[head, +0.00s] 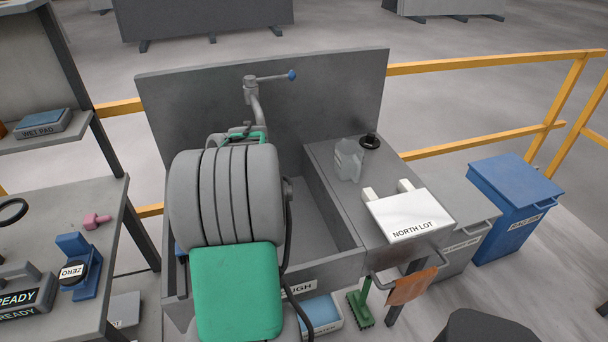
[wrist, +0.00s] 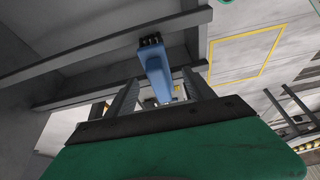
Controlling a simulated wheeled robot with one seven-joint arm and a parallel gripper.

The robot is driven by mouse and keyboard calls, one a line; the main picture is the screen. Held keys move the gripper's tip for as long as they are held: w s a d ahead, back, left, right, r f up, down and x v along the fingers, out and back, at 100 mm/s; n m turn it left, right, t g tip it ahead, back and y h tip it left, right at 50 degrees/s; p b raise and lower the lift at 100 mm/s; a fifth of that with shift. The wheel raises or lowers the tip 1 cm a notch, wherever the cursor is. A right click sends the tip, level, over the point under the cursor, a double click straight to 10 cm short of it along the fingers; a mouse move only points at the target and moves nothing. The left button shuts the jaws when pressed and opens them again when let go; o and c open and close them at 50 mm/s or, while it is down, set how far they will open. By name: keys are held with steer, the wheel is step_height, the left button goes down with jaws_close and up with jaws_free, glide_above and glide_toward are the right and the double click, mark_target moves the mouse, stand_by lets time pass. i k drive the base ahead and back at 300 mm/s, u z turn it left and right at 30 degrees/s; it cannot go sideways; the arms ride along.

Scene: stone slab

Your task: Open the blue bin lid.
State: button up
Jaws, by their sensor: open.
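The blue bin (head: 510,215) stands on the floor at the right of the head view, beside a grey bin. Its blue lid (head: 515,178) lies flat and shut on top. A handle bar runs along its front edge, and a white label below it is too small to read surely. My gripper (wrist: 160,88) is open in the wrist view, with two dark fingers apart. In the head view my arm hides most of it; it is over the sink area, far left of the blue bin. A blue object (wrist: 156,72) shows beyond the fingers; I cannot tell whether it is between them.
A grey bin (head: 462,232) stands left of the blue bin. A yellow railing (head: 480,140) runs behind the bins. A dark rounded object (head: 487,326) is at bottom right.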

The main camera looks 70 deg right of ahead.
mark_target(519, 184)
steer(key=z, duration=4.1)
